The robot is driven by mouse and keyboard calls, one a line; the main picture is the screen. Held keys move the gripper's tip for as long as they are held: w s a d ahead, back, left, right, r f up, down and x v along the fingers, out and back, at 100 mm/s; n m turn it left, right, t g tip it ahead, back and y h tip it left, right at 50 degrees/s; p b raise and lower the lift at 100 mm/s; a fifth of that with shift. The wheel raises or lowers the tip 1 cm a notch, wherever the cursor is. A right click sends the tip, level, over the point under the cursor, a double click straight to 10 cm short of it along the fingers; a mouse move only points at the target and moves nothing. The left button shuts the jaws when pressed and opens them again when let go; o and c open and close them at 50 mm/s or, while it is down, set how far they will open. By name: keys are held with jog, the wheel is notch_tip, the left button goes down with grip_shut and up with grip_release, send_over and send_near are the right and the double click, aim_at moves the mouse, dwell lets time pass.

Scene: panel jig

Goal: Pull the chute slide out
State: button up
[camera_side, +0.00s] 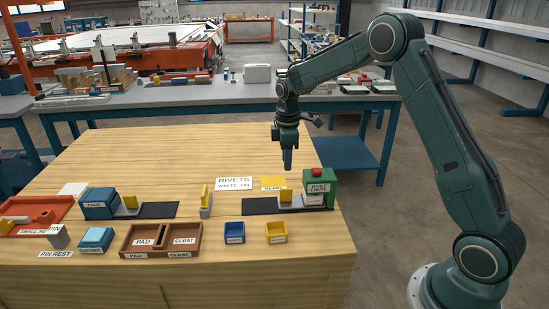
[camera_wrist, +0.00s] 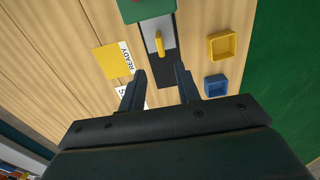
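The green chute box (camera_side: 320,181) with a red button on top stands at the right end of a black strip (camera_side: 260,206). The grey chute slide (camera_side: 297,201) with its upright yellow handle (camera_side: 285,195) lies on the strip, its right end at the box. In the wrist view, the box (camera_wrist: 147,10) is at the top, with the slide (camera_wrist: 168,33) and yellow handle (camera_wrist: 159,44) below it. My gripper (camera_side: 287,168) hangs above the strip near the handle, pointing down. In the wrist view my gripper (camera_wrist: 162,90) has its fingers apart with nothing between them.
A yellow READY pad (camera_side: 273,183) lies behind the strip, beside a RIVETS WHITE TIN label (camera_side: 234,183). Blue (camera_side: 235,232) and yellow (camera_side: 276,232) bins stand in front. A grey block with a yellow top (camera_side: 206,203) stands left. Farther left are a blue box (camera_side: 99,203) and a brown tray (camera_side: 160,252).

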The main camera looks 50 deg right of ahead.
aim_at(286, 189)
notch_tip(286, 189, down, 12)
dwell(0.6)
grip_shut()
